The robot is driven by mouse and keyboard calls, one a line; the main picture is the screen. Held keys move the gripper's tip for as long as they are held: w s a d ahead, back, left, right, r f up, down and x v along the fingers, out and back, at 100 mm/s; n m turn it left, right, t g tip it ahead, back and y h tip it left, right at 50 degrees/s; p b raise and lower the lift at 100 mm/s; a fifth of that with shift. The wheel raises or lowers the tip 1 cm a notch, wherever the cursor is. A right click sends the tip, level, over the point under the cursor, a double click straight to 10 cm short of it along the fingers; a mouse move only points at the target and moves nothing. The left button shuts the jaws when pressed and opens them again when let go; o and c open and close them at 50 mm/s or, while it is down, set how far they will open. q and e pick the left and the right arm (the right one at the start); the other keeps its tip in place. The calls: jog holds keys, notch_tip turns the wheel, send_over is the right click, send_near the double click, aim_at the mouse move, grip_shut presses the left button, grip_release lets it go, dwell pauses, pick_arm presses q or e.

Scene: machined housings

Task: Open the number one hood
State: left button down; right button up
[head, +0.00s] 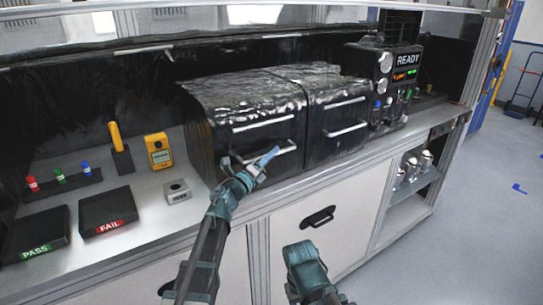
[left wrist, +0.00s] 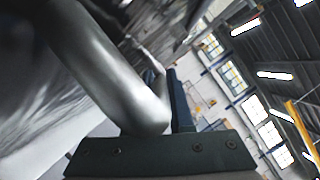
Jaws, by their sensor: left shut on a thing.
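Two glossy black hoods stand side by side on the bench, the left hood (head: 225,100) and the right hood (head: 335,118). I see no number on either. Both lids look down. The left hood has silver bars on its front, and my left gripper (head: 263,160) is at the lower bar (head: 283,151). In the left wrist view a thick metal handle bar (left wrist: 105,70) runs down to the jaws, and the left gripper is shut on it. My right gripper (head: 304,262) hangs low in front of the cabinet, away from the hoods; its jaw opening is unclear.
A control panel reading READY (head: 408,60) stands right of the hoods. On the left are a PASS tray (head: 38,230), a FAIL tray (head: 108,208), a yellow meter (head: 158,150), a small metal block (head: 177,190) and colored pegs in a rack (head: 62,184).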

aim_at(247, 89)
pick_arm(q)
jog(key=shift+r, duration=0.1)
dwell(0.4)
jog(key=w+a+r+n+p, duration=0.1)
jog(key=r+p, duration=0.2)
jog(key=p, duration=0.1)
jog(key=w+a+r+n+y+p, duration=0.1)
jog(key=w+r+p, duration=0.1)
jog(key=r+p, duration=0.1)
jog(key=w+a+r+n+p, duration=0.1)
jog(key=r+p, duration=0.3)
jog(key=p, duration=0.1)
jog(key=shift+w+a+r+y, duration=0.1)
jog(key=shift+w+a+y, duration=0.1)
jog(key=shift+w+y, duration=0.15)
jog(key=w+a+r+p, duration=0.1)
jog(key=w+r+p, duration=0.1)
jog(key=w+a+r+p, duration=0.2)
jog(key=w+r+p, duration=0.1)
jog(key=w+a+r+p, duration=0.2)
jog(key=r+p, duration=0.1)
jog(key=shift+w+a, duration=0.15)
jog(key=shift+w+a+r+p, duration=0.5)
jog(key=shift+w+p, duration=0.1)
jog(key=shift+p, duration=0.1)
